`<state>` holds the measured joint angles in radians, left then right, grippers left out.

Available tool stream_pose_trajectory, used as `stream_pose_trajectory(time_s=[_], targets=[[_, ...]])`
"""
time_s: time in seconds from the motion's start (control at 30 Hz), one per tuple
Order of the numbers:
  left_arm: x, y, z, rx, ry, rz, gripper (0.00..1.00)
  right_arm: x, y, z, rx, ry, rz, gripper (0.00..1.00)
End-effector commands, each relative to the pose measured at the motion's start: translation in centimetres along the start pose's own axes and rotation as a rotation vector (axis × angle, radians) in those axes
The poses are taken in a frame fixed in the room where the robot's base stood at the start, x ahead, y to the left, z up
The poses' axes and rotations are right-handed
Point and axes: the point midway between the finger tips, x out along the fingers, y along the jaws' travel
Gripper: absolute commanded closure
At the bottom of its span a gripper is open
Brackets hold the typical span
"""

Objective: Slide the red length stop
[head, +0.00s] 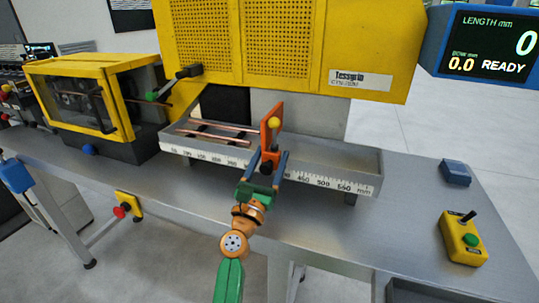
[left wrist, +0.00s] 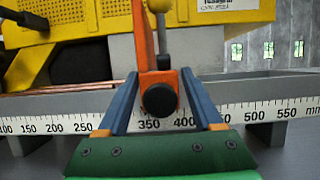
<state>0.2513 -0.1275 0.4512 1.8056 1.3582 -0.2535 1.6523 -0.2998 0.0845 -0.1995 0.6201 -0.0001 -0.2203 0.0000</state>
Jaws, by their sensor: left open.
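The red length stop (head: 271,132) is an orange-red upright plate with a yellow ball knob on a lever. It stands on the scaled tray (head: 345,184), between the 350 and 400 marks in the left wrist view. Its base carries a round black knob (left wrist: 159,100) facing me. My left gripper (head: 268,161) is open, with its blue fingers on either side of the stop's base. In the left wrist view the left gripper (left wrist: 160,92) has one finger left and one right of the black knob, with gaps visible. My right gripper is not in view.
Copper tubes (head: 212,134) lie in the tray left of the stop. The yellow machine (head: 290,45) rises behind. A yellow control box (head: 462,238) and a blue block (head: 455,173) sit on the bench at right. The display (head: 492,45) reads LENGTH 0 and READY.

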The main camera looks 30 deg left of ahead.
Motion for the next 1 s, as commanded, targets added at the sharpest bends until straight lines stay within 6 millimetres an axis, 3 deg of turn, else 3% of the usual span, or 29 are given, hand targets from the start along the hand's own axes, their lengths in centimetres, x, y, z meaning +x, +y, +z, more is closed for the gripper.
stream_pose_trajectory(time_s=[0.23,0.47,0.63,0.9,0.93,0.97,1.0], targets=[[0.2,0.02,-0.04,0.002,0.0,0.0,0.35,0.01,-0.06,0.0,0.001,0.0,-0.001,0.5],[0.17,0.01,-0.05,0.002,0.001,0.0,0.97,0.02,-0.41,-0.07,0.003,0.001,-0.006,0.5],[0.16,0.01,-0.07,0.002,0.001,0.0,1.0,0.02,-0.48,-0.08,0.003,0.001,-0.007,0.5],[0.15,-0.11,-0.11,0.001,0.002,0.001,1.0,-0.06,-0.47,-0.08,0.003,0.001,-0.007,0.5],[0.14,-0.11,-0.11,0.001,0.002,0.001,0.41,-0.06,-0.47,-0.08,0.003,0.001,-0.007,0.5],[0.15,-0.11,-0.11,0.001,0.002,0.0,0.33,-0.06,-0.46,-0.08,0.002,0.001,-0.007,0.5],[0.15,-0.11,-0.11,0.002,0.002,0.0,0.33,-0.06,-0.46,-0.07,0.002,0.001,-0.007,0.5]])
